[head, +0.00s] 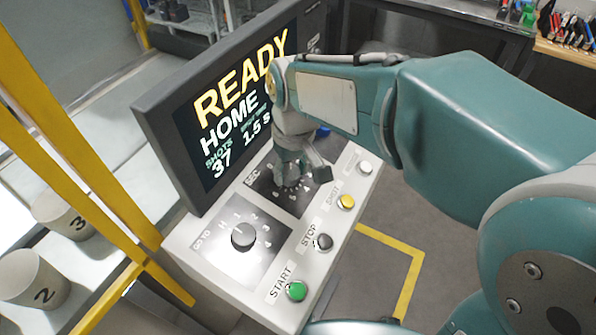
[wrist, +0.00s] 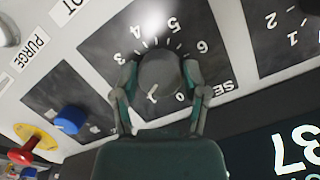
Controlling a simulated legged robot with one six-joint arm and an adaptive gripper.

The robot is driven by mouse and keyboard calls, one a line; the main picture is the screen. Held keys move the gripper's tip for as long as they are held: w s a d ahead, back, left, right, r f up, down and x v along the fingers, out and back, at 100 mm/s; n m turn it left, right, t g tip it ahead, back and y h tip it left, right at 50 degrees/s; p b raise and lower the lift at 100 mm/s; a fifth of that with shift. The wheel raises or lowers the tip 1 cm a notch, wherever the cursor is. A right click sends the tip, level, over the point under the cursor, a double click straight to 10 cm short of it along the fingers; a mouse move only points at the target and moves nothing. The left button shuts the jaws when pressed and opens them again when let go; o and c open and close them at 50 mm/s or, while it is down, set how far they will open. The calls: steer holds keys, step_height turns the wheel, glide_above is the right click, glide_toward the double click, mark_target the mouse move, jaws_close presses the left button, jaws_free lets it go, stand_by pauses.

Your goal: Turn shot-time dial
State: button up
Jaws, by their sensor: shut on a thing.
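The shot-time dial (wrist: 160,72) is a round grey knob on a dark plate marked SEC, with numbers around it. In the wrist view its white pointer mark is at the knob's lower left. My gripper (wrist: 160,88) is shut on the dial, with one finger on each side of it. In the head view my gripper (head: 298,172) comes down onto the SEC plate (head: 266,190) and hides the dial. The screen (head: 230,110) reads READY, HOME, SHOTS 37 and 1.5 s; my arm covers part of it.
A second dial (head: 243,237) on the GOTO plate is nearer. The green START (head: 296,290), dark STOP (head: 323,242), yellow (head: 346,202) and white (head: 365,168) buttons line the right edge. A blue knob (wrist: 70,120) and red-and-yellow button (wrist: 33,143) lie beyond.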

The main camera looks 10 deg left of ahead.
mark_target(292, 194)
steer(key=n+t, duration=0.1)
steer(key=n, duration=0.4)
steer(key=shift+s+f+n+h, duration=0.1)
steer(key=shift+f+n+h, duration=0.05)
steer(key=shift+n+h, duration=0.2)
steer(key=n, duration=0.3)
steer(key=n+t, duration=0.1)
steer(key=n, duration=0.2)
steer(key=shift+d+t, duration=0.1)
steer(key=shift+t, duration=0.2)
steer(key=shift+n, duration=0.25)
steer(key=o, duration=1.2)
steer(key=shift+s, duration=0.1)
steer(key=shift+c, duration=0.2)
steer(key=shift+a, duration=0.2)
steer(key=shift+d, duration=0.1)
steer(key=shift+r, duration=0.2)
step_height(292, 194, up, 12)
steer(key=s, duration=0.2)
steer(key=shift+s+d+f, duration=0.15)
steer(key=shift+d+f, duration=0.05)
steer(key=shift+d, duration=0.05)
